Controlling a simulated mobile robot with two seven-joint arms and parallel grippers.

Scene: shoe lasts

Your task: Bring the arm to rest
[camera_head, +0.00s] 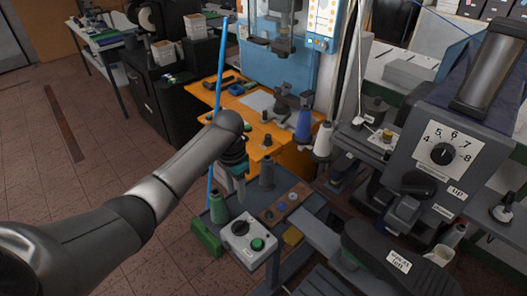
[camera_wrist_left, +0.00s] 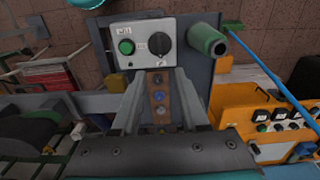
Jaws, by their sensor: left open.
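My left arm comes in from the left in the head view. Its left gripper (camera_head: 239,180) points down over a small dark table, mostly hidden behind the wrist. In the left wrist view the left gripper (camera_wrist_left: 159,88) has two grey fingers apart, with nothing between them. Beyond the gap is a brown board (camera_wrist_left: 160,112) with a row of round studs. A grey control box (camera_wrist_left: 142,45) with a green button and black knob lies past the fingertips. My right gripper does not show.
A green thread spool (camera_head: 218,208) and the control box (camera_head: 248,243) stand close to the gripper. A blue pole (camera_head: 219,75) rises behind the arm. An orange bench (camera_head: 205,92) is behind; a grey machine (camera_head: 440,150) is at right. Open tiled floor (camera_head: 80,175) lies left.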

